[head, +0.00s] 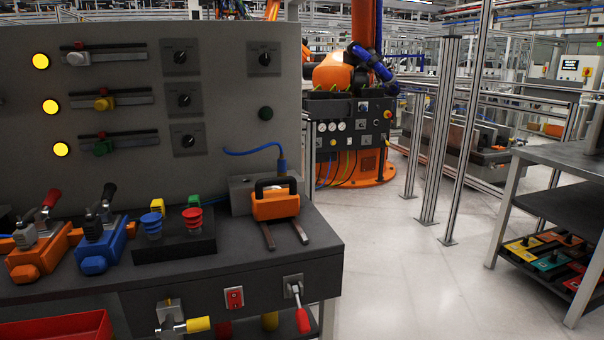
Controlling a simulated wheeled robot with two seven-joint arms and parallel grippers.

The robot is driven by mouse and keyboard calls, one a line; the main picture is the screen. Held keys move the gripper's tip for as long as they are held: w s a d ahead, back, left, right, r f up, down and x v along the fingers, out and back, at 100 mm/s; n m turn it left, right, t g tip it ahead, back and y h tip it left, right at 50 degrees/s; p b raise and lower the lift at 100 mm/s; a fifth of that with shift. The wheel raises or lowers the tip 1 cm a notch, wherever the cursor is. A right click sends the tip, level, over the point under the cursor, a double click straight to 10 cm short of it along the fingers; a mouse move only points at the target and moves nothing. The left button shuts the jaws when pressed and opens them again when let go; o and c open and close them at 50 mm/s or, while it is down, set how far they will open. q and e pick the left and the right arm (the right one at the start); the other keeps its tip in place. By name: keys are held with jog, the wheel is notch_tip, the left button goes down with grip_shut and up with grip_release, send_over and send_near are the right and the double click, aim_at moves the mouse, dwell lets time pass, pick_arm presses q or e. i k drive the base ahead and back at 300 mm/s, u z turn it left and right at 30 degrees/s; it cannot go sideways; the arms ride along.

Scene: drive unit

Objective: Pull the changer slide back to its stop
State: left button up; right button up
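An orange block with a black handle, which looks like the changer slide (275,200), sits upright on two dark rails (299,231) near the right end of the dark bench. Bare rail shows in front of it, toward the bench's front edge. A grey block (240,194) stands right behind it, with a blue cable plugged in on top. I cannot tell whether the slide touches this block. No end stop can be made out clearly. Neither of my grippers is in view.
Orange and blue toggle clamps (98,243) and a black holder (178,245) with blue and red cups stand left of the slide. A red-handled lever (300,316) sticks out of the bench front. An upright panel (224,120) rises behind. Floor (410,270) is clear at right.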

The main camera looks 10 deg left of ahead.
aim_at(279, 203)
jog(key=z, duration=0.25)
jog(key=i, duration=1.05)
jog(key=u, duration=0.25)
